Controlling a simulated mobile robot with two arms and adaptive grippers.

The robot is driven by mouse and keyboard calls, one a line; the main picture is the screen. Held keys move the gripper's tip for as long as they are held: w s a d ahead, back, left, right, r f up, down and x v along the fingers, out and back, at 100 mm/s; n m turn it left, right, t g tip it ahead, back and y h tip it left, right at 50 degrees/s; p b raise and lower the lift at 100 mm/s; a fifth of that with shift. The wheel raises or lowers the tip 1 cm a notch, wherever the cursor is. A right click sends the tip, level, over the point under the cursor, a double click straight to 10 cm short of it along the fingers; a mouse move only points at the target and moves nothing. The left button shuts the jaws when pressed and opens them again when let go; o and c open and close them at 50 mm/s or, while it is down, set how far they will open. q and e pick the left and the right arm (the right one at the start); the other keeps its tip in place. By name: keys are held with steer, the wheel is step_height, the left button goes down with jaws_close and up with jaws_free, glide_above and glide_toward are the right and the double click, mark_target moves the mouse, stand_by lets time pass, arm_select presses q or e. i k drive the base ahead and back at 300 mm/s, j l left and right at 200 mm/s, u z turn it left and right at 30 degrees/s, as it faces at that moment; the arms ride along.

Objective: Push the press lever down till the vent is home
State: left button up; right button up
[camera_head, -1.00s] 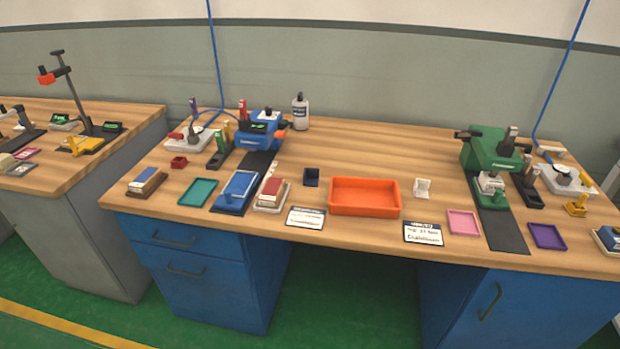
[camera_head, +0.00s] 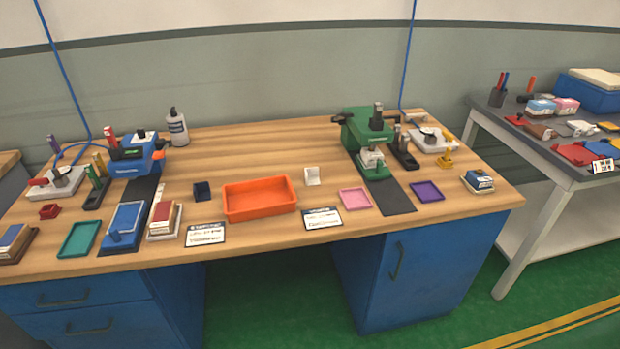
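A green press (camera_head: 366,131) stands at the back right of the wooden bench, with a dark handle sticking out on its left and a dark upright part on top. A small whitish block (camera_head: 371,158) sits on its green base (camera_head: 374,172). I cannot tell at this size whether that block is the vent, or how it is seated. A blue press-like device (camera_head: 140,155) stands at the back left. I cannot tell which part is the press lever. Neither of my grippers shows in the head view.
An orange tray (camera_head: 259,212) lies mid-bench. Pink (camera_head: 355,199), purple (camera_head: 427,192) and teal (camera_head: 79,241) trays lie near the front edge. A white bottle (camera_head: 177,128) stands at the back. A grey table (camera_head: 480,122) stands right, past a floor gap.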

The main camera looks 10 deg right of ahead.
mark_target(347, 114)
steer(key=i+j+z, duration=0.2)
steer(key=i+j, duration=0.15)
steer(key=i+j+z, duration=0.25)
steer(key=j, duration=0.2)
steer(key=i+j+z, duration=0.2)
steer(key=i+j, duration=0.15)
steer(key=j, duration=0.15)
